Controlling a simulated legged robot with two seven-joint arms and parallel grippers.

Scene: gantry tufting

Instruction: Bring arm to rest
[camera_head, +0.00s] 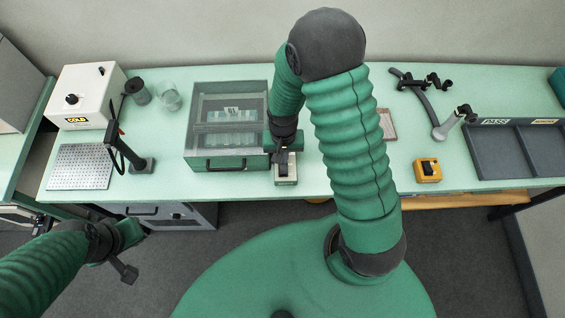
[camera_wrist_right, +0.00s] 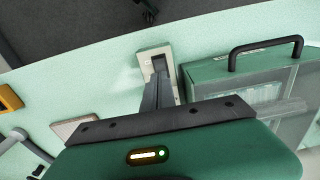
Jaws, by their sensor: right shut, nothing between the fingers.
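My right arm reaches across the middle of the head view, and its green gripper (camera_head: 282,157) points down at the bench beside the clear-lidded box. Its fingers are shut with nothing between them. In the right wrist view the closed fingers (camera_wrist_right: 160,88) end at or just above a small pale switch box with a dark lever (camera_wrist_right: 143,58). That switch box also shows in the head view (camera_head: 286,182). I cannot tell whether the fingertips touch it. My left gripper (camera_head: 128,262) hangs at lower left, off the bench's front edge; its finger opening is unclear.
The clear-lidded green box (camera_head: 201,146) stands immediately left of the right gripper. A yellow button box (camera_head: 427,170), a divided grey tray (camera_head: 482,157) and a jointed stand (camera_head: 440,130) are to the right. A white control box (camera_head: 88,92) and perforated plate (camera_head: 80,167) are at left.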

